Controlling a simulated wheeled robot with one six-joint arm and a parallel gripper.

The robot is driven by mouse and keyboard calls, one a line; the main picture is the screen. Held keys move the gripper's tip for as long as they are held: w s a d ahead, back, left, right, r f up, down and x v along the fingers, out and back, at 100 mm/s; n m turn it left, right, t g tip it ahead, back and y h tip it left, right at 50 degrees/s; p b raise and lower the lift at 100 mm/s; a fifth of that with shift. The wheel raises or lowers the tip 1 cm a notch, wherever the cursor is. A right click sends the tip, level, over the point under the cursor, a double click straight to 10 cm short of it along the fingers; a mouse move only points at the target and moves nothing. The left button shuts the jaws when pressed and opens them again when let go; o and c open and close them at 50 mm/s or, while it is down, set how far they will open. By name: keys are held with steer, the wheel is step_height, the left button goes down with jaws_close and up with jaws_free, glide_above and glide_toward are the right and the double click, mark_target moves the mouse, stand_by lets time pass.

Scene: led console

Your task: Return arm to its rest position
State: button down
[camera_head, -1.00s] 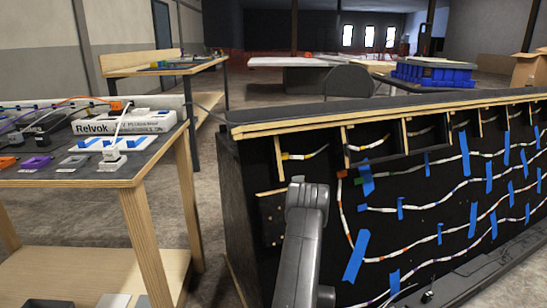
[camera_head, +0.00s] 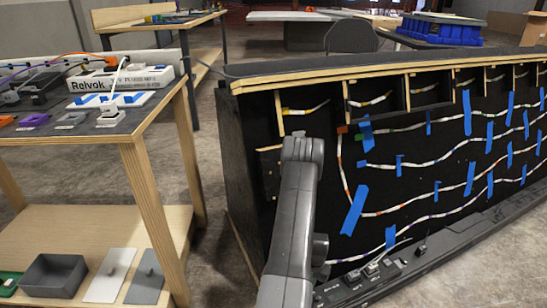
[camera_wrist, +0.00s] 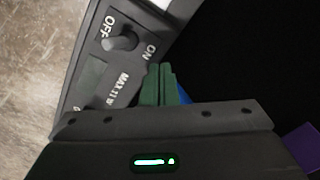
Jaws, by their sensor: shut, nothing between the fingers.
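My arm (camera_head: 295,205) stands in front of the black console (camera_head: 245,170) in the head view, and my gripper is hidden there. In the wrist view my gripper (camera_wrist: 160,72) has its green fingers together with nothing between them. Beside the fingertips, to their left in that view, is a grey panel (camera_wrist: 130,72) with a toggle switch (camera_wrist: 122,42) between OFF and ON labels and a small dark display (camera_wrist: 92,78). I cannot tell whether the fingers touch the panel. A bit of blue shows just behind the fingers.
LED strips (camera_head: 440,208) run across the console's front under blue tape (camera_head: 354,210). A ledge with small parts (camera_head: 375,267) runs along its foot. At left is a wooden workbench (camera_head: 145,190) with a white Relvok box (camera_head: 120,78) and a grey bin (camera_head: 53,275) below. Bare floor lies between them.

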step_height(320, 180, up, 9)
steer(key=p, duration=0.5)
steer(key=shift+s+r, duration=0.2)
steer(key=shift+s, duration=0.05)
